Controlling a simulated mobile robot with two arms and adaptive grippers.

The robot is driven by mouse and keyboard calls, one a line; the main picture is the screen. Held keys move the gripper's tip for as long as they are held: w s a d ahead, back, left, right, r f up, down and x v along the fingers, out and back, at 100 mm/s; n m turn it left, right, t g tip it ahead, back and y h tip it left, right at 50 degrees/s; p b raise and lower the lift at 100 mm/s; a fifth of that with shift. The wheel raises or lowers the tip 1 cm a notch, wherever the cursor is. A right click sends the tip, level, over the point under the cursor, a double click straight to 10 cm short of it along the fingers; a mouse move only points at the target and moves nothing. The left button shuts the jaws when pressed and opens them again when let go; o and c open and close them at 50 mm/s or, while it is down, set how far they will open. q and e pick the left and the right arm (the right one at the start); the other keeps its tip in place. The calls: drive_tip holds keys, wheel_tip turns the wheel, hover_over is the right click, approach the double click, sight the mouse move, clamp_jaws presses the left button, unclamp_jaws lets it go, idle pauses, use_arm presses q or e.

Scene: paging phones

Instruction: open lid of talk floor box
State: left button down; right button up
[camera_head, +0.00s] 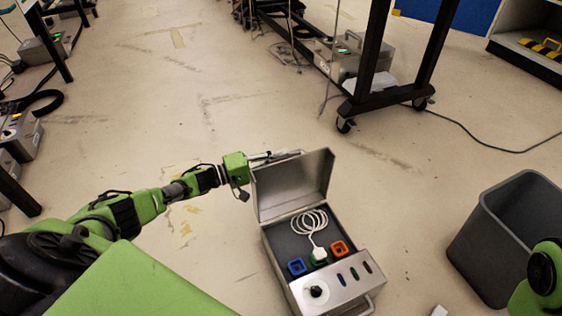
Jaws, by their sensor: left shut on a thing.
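The floor box (336,285) is a metal case on the floor at the lower middle. Its lid (292,185) stands raised at the far side, so the inside shows. Inside are a coiled white cable with a plug, a blue, a green and an orange socket, a round white dial with a black knob and several small slots. My left gripper (272,157) is at the lid's upper left edge, shut on the lid; its fingertips are small and partly hidden. Of my right arm only a green and black part shows at the lower right edge; its gripper is out of view.
A grey bin (508,237) stands right of the box. A black wheeled rack (385,95) stands at the back, with a cable (480,145) trailing right. More metal boxes (20,135) sit at the left. The floor beyond the lid is mostly clear. A small white object (438,311) lies at the bottom edge.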

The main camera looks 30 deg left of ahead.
use_arm(q)
drive_tip(key=shift+f, duration=0.2)
drive_tip(key=c, duration=2)
unclamp_jaws()
drive_tip(key=shift+o, duration=0.2)
drive_tip(key=shift+r, duration=0.1)
drive_tip(key=v, duration=1.2)
drive_tip(key=shift+s+a, duration=0.1)
